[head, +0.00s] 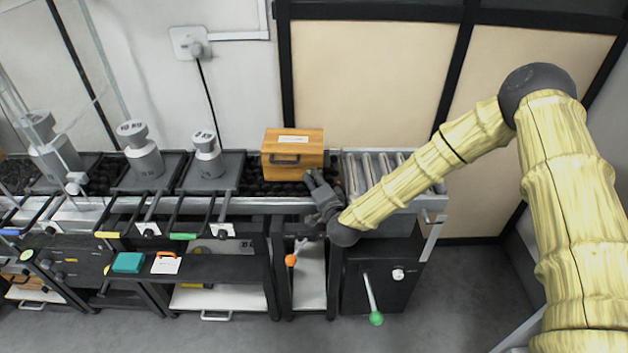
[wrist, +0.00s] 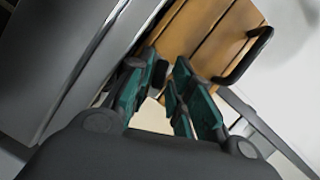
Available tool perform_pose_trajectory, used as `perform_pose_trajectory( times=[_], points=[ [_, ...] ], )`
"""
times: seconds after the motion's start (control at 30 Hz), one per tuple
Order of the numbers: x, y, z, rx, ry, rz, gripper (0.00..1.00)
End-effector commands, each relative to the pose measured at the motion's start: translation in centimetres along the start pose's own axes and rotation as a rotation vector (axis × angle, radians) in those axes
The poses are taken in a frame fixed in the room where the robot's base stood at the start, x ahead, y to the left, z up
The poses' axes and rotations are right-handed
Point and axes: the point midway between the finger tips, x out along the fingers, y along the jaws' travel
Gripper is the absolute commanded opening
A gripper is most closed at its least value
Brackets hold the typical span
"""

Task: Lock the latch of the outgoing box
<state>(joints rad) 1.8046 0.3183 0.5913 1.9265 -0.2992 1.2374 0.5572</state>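The outgoing box looks to be the orange-brown wooden box (head: 292,147) on the black conveyor in the head view. It has a pale label on top and a dark handle on its front face. In the wrist view the box (wrist: 205,35) fills the upper middle, with the dark handle (wrist: 252,58) at its right. My gripper (head: 312,178) is close to the box's lower right corner. In the wrist view its teal-padded fingers (wrist: 168,75) stand apart with a narrow gap, pointing at the box; nothing shows held between them. I cannot make out the latch, and contact with the box is unclear.
Metal rollers (head: 362,172) lie right of the box. Grey weights (head: 208,160) stand on plates to the left. Below are an orange-knobbed lever (head: 291,260) and a green-knobbed lever (head: 375,317). A teal block (head: 128,262) lies on the lower shelf. The floor in front is clear.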

Motion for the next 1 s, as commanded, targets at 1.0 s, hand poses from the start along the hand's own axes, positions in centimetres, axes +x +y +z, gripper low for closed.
perform_pose_trajectory(
  times=[1.0],
  points=[
    [0.39,-0.24,0.01,-0.084,-0.002,0.034,0.00]
  ],
)
